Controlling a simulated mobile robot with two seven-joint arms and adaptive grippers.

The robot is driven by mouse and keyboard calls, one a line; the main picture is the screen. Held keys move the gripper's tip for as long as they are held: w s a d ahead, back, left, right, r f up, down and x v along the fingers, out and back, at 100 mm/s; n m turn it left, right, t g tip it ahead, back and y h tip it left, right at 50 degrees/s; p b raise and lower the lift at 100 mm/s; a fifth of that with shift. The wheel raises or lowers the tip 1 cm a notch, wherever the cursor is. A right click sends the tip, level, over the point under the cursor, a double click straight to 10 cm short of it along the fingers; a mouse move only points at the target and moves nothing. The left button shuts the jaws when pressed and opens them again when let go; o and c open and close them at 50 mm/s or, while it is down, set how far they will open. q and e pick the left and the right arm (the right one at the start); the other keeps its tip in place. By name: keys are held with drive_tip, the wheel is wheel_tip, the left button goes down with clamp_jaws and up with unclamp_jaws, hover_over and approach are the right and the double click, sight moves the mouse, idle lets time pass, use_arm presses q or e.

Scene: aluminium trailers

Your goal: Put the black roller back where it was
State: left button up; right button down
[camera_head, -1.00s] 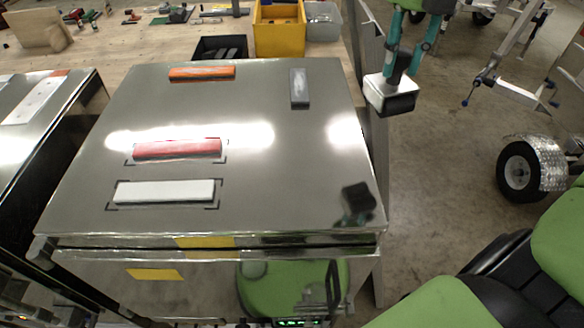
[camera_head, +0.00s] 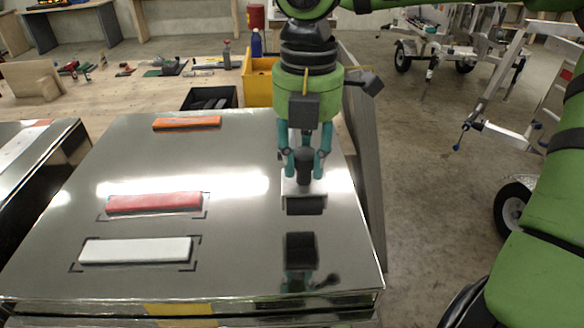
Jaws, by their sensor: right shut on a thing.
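My right gripper (camera_head: 304,168) points down over the right part of the shiny metal table top (camera_head: 240,225). It is shut on a dark grip belonging to a pale block with a black lower face, which I take to be the black roller (camera_head: 305,205). Its dark reflection shows in the metal below it, with a gap between, so it seems held above the surface. An orange bar (camera_head: 187,122), a red bar (camera_head: 155,203) and a white bar (camera_head: 136,250) lie on the table top. The red and white bars lie within dark corner marks. My left gripper is out of view.
A black bin (camera_head: 208,97) and a yellow bin (camera_head: 257,88) stand behind the metal top. Tools lie on the wooden bench (camera_head: 140,88) farther back. Another metal top (camera_head: 35,150) is at the left. A trailer wheel (camera_head: 513,208) stands on the floor at right.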

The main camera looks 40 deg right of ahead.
sight(293, 180)
drive_tip(key=shift+w+a+f+p, duration=0.2)
drive_tip(key=shift+w+f, duration=0.15)
drive_tip(key=shift+w, duration=0.15)
drive_tip(key=shift+w+a+f+p, duration=0.2)
drive_tip(key=shift+w+f, duration=0.1)
drive_tip(key=shift+w, duration=0.15)
wheel_tip(293, 180, down, 3)
drive_tip(key=shift+s+f+p, duration=0.1)
drive_tip(key=shift+p, duration=0.7)
drive_tip(key=shift+f, duration=0.35)
drive_tip(key=shift+f+b, duration=0.35)
drive_tip(key=shift+b, duration=0.25)
